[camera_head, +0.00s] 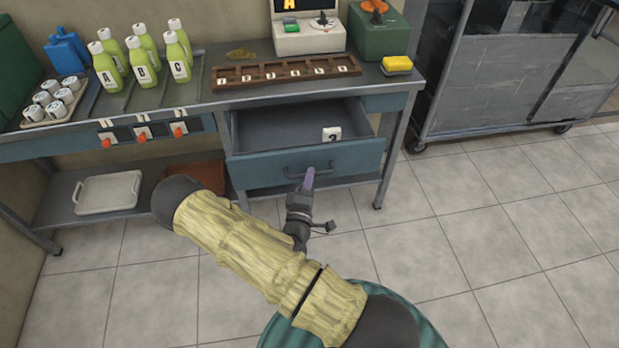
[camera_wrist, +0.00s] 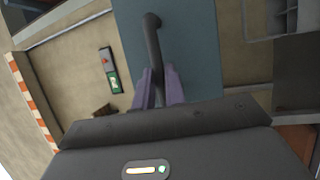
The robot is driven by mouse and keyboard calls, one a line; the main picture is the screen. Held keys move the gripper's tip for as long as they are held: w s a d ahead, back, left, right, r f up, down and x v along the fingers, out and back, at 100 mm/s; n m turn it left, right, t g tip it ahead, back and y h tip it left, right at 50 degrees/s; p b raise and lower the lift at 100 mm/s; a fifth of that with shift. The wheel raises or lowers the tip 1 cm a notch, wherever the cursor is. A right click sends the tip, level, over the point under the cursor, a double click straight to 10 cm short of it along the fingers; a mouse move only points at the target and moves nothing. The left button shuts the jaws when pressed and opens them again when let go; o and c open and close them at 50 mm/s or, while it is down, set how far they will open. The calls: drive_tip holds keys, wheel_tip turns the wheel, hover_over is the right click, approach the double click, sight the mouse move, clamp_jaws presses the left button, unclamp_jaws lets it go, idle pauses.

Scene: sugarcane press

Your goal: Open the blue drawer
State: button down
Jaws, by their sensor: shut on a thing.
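The blue drawer (camera_head: 262,170) under the workbench stands pulled out, with its grey inside showing. A white label with a dark mark (camera_head: 332,134) is at its right, by the front edge. A dark bar handle (camera_head: 322,169) runs across the drawer's front. My gripper (camera_head: 309,180) is at the handle, its purple fingers shut on it. In the wrist view the handle (camera_wrist: 151,35) passes between the two purple fingers (camera_wrist: 158,88) in front of the blue drawer front (camera_wrist: 190,45). The fingers hide part of the handle.
The workbench (camera_head: 228,108) carries green bottles (camera_head: 145,62), a wooden slotted rack (camera_head: 285,72), a scale-like machine (camera_head: 306,32) and a yellow sponge (camera_head: 397,64). A white tray (camera_head: 107,192) lies on the lower shelf. A grey cart (camera_head: 505,75) stands right. The tiled floor in front is clear.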

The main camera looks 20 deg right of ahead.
drive_tip(key=c, duration=1.5)
unclamp_jaws()
drive_tip(key=shift+o, duration=0.2)
drive_tip(key=shift+a, duration=0.1)
drive_tip(key=v, duration=1.7)
